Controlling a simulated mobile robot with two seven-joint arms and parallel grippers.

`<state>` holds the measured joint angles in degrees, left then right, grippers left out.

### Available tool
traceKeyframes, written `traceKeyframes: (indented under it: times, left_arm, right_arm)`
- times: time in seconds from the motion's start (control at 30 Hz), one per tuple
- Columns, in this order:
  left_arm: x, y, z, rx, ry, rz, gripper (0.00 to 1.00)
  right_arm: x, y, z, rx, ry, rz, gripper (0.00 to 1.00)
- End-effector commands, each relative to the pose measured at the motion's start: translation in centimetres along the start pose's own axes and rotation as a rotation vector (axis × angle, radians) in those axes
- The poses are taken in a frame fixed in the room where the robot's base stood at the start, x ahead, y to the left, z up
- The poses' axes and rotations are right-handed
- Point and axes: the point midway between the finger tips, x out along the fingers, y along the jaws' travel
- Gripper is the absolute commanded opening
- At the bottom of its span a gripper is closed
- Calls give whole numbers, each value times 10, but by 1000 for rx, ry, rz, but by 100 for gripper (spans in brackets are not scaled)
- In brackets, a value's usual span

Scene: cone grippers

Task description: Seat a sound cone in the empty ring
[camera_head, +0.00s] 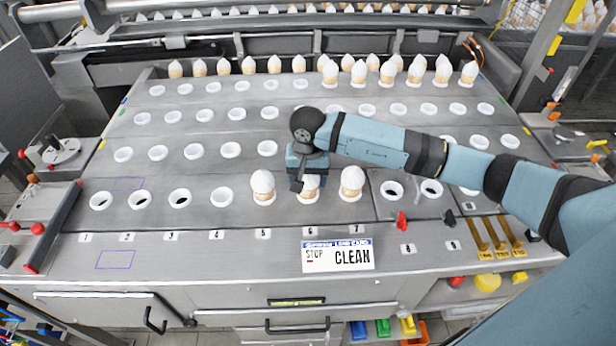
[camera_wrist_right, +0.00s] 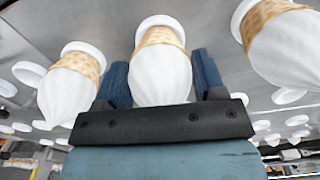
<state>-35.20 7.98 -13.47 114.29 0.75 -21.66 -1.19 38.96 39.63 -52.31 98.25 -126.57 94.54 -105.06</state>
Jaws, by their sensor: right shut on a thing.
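My right gripper (camera_head: 307,176) reaches in from the right and is shut on the middle cone (camera_head: 309,195) above label 6. In the right wrist view its blue fingers (camera_wrist_right: 162,82) flank this cone (camera_wrist_right: 160,68), which has a white top and a tan wafer body. The cone's wafer end is at a white ring (camera_wrist_right: 160,22); I cannot tell whether it is lifted. Another cone (camera_head: 263,187) stands at label 5 and one (camera_head: 352,183) at label 7. Open rings in the front row include ring 4 (camera_head: 213,197), ring 3 (camera_head: 172,199) and ring 8 (camera_head: 384,191). My left gripper is not in view.
Several cones (camera_head: 274,64) stand in the back row. Rows of open rings (camera_head: 230,150) lie between. A "STOP CLEAN" sign (camera_head: 338,256) is on the front edge.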

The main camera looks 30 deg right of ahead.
Motion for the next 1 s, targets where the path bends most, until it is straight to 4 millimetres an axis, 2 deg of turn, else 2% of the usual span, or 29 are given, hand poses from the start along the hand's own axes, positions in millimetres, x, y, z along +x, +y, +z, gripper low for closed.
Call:
traceKeyframes:
  times: [0.4,0.43,0.53,0.57,0.87,1.0]
  left_arm:
    - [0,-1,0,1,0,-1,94]
    - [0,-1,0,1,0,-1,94]
    - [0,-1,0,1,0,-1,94]
    - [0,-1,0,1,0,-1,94]
    - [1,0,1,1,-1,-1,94]
    - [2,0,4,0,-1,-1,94]
  right_arm:
    - [0,0,0,1,1,0,52]
    - [0,0,0,1,1,0,68]
    - [0,0,0,1,1,0,91]
    - [0,0,0,1,1,0,93]
    - [-2,0,0,0,1,-1,93]
    - [-17,0,-1,1,3,-2,93]
